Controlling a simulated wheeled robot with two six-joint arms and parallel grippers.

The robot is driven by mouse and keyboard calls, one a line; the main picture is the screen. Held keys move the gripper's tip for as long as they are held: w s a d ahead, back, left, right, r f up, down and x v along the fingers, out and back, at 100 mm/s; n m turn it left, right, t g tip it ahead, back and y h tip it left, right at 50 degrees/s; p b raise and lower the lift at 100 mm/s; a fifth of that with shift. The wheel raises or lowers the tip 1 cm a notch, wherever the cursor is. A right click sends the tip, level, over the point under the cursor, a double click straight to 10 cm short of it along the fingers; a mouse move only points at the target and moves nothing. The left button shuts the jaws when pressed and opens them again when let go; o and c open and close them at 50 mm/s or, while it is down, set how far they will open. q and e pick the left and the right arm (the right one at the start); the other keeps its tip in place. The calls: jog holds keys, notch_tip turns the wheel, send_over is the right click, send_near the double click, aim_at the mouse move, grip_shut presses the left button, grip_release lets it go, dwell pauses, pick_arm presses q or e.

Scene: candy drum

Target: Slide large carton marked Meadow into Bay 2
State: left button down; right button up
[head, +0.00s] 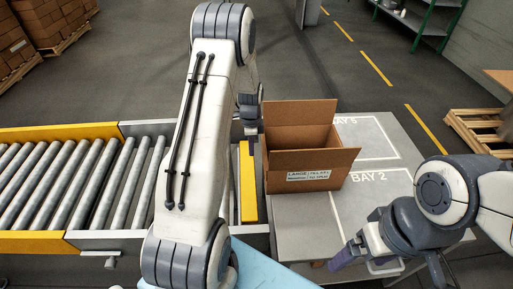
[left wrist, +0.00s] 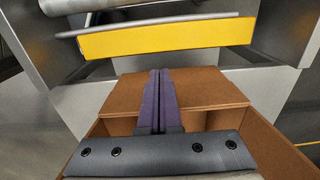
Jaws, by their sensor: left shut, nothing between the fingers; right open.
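The large carton (head: 295,160) is brown, with its top flaps open and a white label on its near side starting with "LARGE". It stands upright on the grey table, left of the "BAY 2" lettering (head: 368,177); how much of the bay outline lies under it is hidden. My left gripper (head: 251,135) is at the carton's left side. In the left wrist view its purple fingers (left wrist: 159,95) are shut and empty, in front of a brown flap (left wrist: 195,88); contact cannot be told. My right gripper (head: 355,260) is open and empty at the table's near side, apart from the carton.
A roller conveyor (head: 75,185) with yellow rails lies left. A yellow bar (head: 247,185) lies between conveyor and table, also in the left wrist view (left wrist: 165,38). The Bay 5 area (head: 375,140) is clear behind. Pallets and a green shelf (head: 425,20) stand far off.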

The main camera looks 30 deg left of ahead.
pick_arm(q)
jog(key=f, duration=0.5)
jog(key=f+p, duration=0.1)
jog(key=f, duration=0.1)
jog(key=shift+s+a+f, duration=0.15)
jog(key=shift+a+f, duration=0.15)
jog(key=shift+a, duration=0.05)
jog(key=w+d, duration=0.1)
jog(key=d+p, duration=0.1)
jog(key=shift+w+d+f, duration=0.1)
jog(key=shift+w+d, duration=0.25)
jog(key=shift+w, duration=0.05)
jog(key=shift+w+d, duration=0.25)
jog(key=shift+d, duration=0.1)
